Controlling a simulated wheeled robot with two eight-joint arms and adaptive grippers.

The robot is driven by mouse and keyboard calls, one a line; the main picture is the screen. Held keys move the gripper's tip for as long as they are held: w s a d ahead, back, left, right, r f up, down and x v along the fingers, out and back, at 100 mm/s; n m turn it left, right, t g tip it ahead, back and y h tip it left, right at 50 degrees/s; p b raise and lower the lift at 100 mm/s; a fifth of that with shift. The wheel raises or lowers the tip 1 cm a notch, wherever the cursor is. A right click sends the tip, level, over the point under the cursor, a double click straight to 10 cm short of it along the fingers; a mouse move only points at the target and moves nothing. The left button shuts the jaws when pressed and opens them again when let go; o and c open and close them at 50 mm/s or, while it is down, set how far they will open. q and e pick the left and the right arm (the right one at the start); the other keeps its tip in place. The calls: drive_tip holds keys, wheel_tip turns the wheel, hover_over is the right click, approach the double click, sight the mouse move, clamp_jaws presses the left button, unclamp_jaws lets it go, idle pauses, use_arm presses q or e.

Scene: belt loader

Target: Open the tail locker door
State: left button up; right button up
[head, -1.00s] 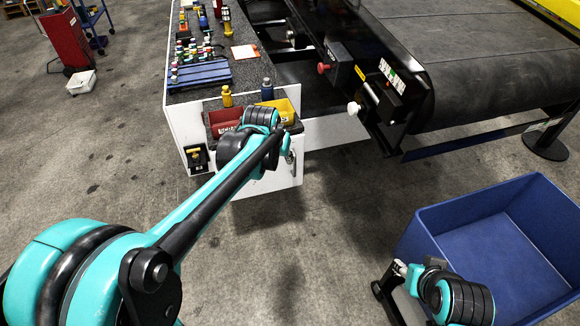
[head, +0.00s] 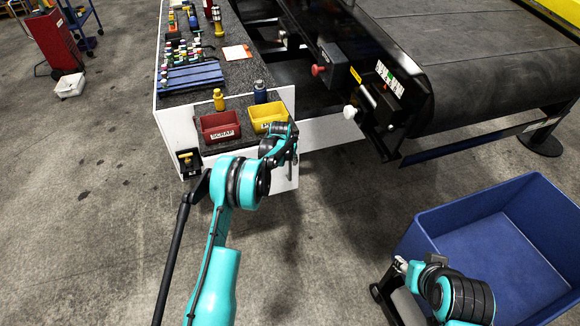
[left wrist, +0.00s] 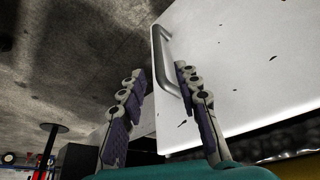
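The tail locker door (head: 286,181) is a white panel at the front end of the workbench, below the scrap bins. In the left wrist view the white door (left wrist: 245,75) fills the right side, with a grey bar handle (left wrist: 167,62) along its left edge. My left gripper (head: 292,148) is at the door's handle side. Its fingers (left wrist: 160,76) are spread apart, with the handle between them and close to the right finger; I cannot tell whether they touch. Whether the door stands ajar is unclear. My right gripper (head: 399,266) is by the blue bin, its fingers too small to read.
A red bin (head: 220,127) and a yellow bin (head: 268,117) stand on the bench end above the door. The black conveyor (head: 450,70) is at right. A large blue bin (head: 500,245) stands at lower right. The floor before the door is clear.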

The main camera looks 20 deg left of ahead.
sight(290, 163)
use_arm(q)
drive_tip(key=b+x, duration=0.1)
drive_tip(key=x, duration=0.4)
drive_tip(key=shift+w+f+b, duration=0.1)
drive_tip(key=shift+f+b, duration=0.05)
drive_tip(key=shift+b, duration=0.2)
clamp_jaws()
